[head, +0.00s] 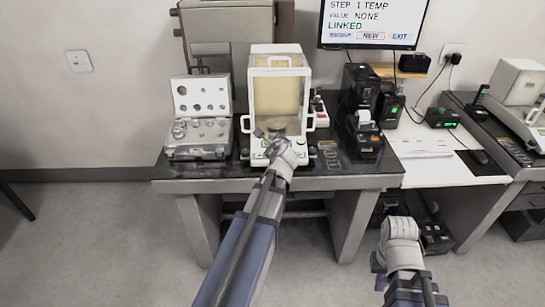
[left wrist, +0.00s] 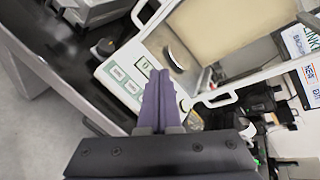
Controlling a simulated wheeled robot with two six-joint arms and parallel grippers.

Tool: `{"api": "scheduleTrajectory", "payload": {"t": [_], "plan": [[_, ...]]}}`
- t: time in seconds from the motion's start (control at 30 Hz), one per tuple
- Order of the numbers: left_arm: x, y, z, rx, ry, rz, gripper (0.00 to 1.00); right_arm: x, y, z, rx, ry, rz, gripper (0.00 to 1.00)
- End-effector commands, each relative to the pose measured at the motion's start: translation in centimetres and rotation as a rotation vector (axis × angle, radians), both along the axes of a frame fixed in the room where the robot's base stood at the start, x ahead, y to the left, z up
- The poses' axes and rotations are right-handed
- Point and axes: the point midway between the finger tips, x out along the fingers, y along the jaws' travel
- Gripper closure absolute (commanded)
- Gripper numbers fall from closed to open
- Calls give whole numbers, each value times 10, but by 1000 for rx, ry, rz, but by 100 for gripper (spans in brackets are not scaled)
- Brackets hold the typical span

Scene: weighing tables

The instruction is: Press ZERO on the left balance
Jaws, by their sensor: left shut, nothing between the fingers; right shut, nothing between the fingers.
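The left balance (head: 280,85), a white-framed draft-shield box, stands on the dark weighing table. Its front panel (left wrist: 120,78) shows in the left wrist view with two pale keys and a small green-edged display; the key lettering is too small to read surely. My left gripper (head: 262,134) is shut and empty at the balance's front, partly covering the panel. In the left wrist view its closed purple fingers (left wrist: 160,78) overlap the panel just right of the keys; I cannot tell whether they touch it. My right gripper (head: 378,264) is low, in front of the tables, away from the balance.
An open weight case (head: 199,140) stands left of the balance. A black printer (head: 364,135) stands to its right. A monitor (head: 372,22) hangs behind. Another balance (head: 518,100) is on the far right table. The floor in front is clear.

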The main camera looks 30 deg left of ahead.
Motion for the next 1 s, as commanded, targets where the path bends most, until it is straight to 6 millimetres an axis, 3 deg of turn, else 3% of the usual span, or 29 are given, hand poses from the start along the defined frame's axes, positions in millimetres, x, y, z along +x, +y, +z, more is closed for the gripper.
{"api": "scheduleTrajectory", "payload": {"t": [0.37, 0.8, 1.0], "plan": [[4, 2, -15, -2, 0, 1, 100, 0, 0, -15, 0, 0, 0, 100], [21, 12, -69, -3, -1, 1, 100, 0, 0, -69, 0, 0, 1, 100], [26, 15, -83, -2, 0, 1, 100, 0, 0, -82, 0, 0, 1, 100]]}}
